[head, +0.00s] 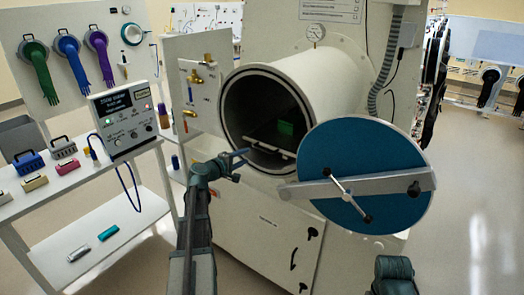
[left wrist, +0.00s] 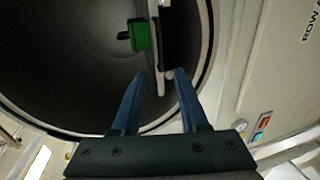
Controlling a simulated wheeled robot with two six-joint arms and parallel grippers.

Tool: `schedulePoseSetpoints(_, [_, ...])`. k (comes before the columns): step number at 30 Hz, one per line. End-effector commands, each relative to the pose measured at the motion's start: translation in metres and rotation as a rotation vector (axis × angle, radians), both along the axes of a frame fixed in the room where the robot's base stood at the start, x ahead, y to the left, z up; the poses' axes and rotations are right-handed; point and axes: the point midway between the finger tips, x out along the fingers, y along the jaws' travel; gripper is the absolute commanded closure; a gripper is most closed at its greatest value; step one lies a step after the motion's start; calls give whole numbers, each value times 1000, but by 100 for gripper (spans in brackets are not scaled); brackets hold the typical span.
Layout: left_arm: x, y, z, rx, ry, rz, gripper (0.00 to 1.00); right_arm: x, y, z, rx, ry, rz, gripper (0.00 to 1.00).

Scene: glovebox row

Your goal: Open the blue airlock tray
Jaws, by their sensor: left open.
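The round airlock (head: 300,85) stands with its blue door (head: 365,170) swung open to the right. Inside the dark chamber is a tray with a pale front bar (head: 270,149); its colour is too dark to tell. A green block (head: 286,127) sits on it. My left gripper (head: 239,164) is open at the mouth of the airlock, left of the bar. In the left wrist view the open fingertips (left wrist: 160,75) point at the end of the pale bar (left wrist: 162,88), and the green block (left wrist: 139,36) shows beyond. I cannot tell whether the fingers touch the bar. My right gripper is out of view.
A white cart (head: 110,215) on the left holds small coloured cases and a control box (head: 123,117). Gloves hang on a panel (head: 75,60) behind it. The open door fills the space right of the airlock mouth. Floor (head: 450,240) at the right is clear.

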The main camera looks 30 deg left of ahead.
Motion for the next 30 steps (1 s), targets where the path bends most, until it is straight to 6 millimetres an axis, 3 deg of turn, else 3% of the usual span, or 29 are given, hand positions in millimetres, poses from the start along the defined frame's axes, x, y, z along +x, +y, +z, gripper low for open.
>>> schedulePoseSetpoints(6, [48,-3,-12,1,2,-5,56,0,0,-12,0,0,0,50])
schedulePoseSetpoints(15, [99,-7,-23,0,1,-3,56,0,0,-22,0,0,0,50])
schedulePoseSetpoints(21, [116,-9,-26,1,2,-3,56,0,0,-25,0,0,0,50])
schedulePoseSetpoints(30, [119,-10,-26,2,2,-2,56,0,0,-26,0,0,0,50])
